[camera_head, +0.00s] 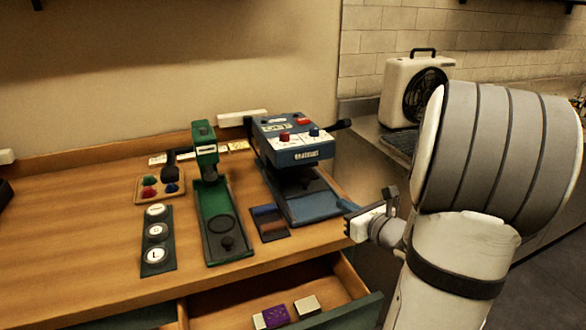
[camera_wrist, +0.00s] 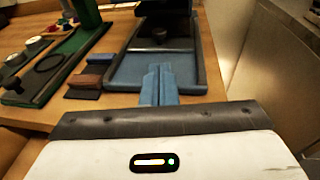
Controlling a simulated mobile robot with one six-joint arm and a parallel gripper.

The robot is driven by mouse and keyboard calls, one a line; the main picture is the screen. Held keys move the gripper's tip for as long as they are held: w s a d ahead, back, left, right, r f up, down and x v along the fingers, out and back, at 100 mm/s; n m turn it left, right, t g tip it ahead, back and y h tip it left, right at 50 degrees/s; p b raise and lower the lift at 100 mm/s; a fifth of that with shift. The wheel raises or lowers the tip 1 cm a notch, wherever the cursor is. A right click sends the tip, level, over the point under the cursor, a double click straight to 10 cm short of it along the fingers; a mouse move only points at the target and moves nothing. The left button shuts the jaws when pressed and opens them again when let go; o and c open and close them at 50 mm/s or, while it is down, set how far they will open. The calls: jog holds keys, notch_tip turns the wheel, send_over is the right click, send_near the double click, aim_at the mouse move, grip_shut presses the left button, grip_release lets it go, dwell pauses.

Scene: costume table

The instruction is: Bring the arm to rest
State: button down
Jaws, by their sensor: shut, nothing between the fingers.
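My gripper (camera_head: 349,210) is at the right edge of the wooden table, in front of the blue press machine (camera_head: 292,139). In the wrist view its two blue fingers (camera_wrist: 159,72) lie together, shut with nothing between them. They point toward the blue-grey tray (camera_wrist: 125,72) at the machine's base. I cannot tell whether the fingertips touch the tray. My arm reaches in from the right side of the head view, and its large grey links hide part of the floor and counter behind.
The table (camera_head: 100,240) holds a green press (camera_head: 212,200), a dark strip with white discs (camera_head: 156,240), and a small tray with coloured pieces (camera_head: 150,197). An open drawer (camera_head: 345,275) with several small blocks juts out below my gripper. A white fan unit (camera_head: 400,85) stands behind.

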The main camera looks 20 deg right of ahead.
jog(key=s+a+r+n+g+y+p, duration=0.1)
jog(key=s+a+n+g+y, duration=0.3)
jog(key=a+n, duration=0.5)
jog(key=s+a+r+n+g+y+p, duration=0.1)
jog(key=s+a+n+g+y+p, duration=0.15)
jog(key=a+n+g, duration=0.55)
jog(key=s+r+n+g+h+p, duration=0.1)
jog(key=s+r+n+h+p, duration=0.1)
jog(key=s+n+h, duration=0.7)
jog(key=s+r+n, duration=0.1)
jog(key=s+n, duration=0.1)
jog(key=n, duration=0.6)
jog(key=shift+a+r+p, duration=0.3)
jog(key=shift+a+p, duration=0.05)
jog(key=shift+a, duration=0.05)
jog(key=c, duration=2.1)
grip_release()
jog(key=shift+h, duration=0.25)
